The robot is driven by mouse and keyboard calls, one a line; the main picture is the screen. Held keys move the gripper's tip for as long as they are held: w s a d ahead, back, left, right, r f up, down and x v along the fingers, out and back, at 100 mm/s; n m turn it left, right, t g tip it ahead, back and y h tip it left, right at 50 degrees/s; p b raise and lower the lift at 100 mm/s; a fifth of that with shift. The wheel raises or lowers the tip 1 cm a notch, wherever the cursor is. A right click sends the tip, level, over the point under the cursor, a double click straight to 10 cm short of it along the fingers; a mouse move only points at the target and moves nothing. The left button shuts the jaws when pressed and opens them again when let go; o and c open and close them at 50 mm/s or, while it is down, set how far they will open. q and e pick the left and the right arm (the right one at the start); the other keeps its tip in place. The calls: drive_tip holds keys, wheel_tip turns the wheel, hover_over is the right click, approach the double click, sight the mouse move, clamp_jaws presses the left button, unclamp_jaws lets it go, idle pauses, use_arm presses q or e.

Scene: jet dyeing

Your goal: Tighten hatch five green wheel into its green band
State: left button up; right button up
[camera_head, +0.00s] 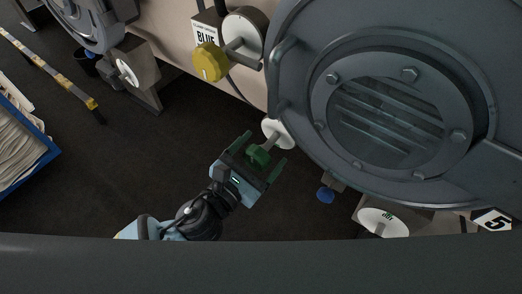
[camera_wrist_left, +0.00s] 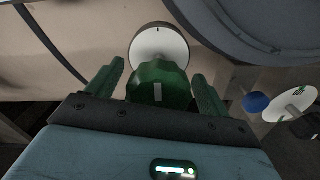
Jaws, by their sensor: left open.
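The green wheel (camera_head: 259,156) sits on a short shaft in front of a round white dial (camera_head: 283,131), below the left edge of the big round hatch (camera_head: 290,60). My left gripper (camera_head: 264,153) is open, with one green finger on each side of the wheel. In the left wrist view the green wheel (camera_wrist_left: 158,88), with a pale mark on its face, stands between the open fingers of my left gripper (camera_wrist_left: 157,84). Gaps show on both sides. The white dial (camera_wrist_left: 160,38) behind has a small dark tick at its top; I see no green band on it. My right gripper is out of view.
A "5" label (camera_head: 492,220) is at the right. A yellow knob (camera_head: 209,62) by a "BLUE" sign is above left. A blue knob (camera_head: 326,195) and a white "OUT" dial (camera_head: 383,222) are at lower right. A blue bin (camera_head: 50,152) stands far left; dark floor lies between.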

use_arm(q)
drive_tip(key=shift+w+d, duration=0.15)
drive_tip(key=shift+w, duration=0.05)
drive_tip(key=c, duration=1)
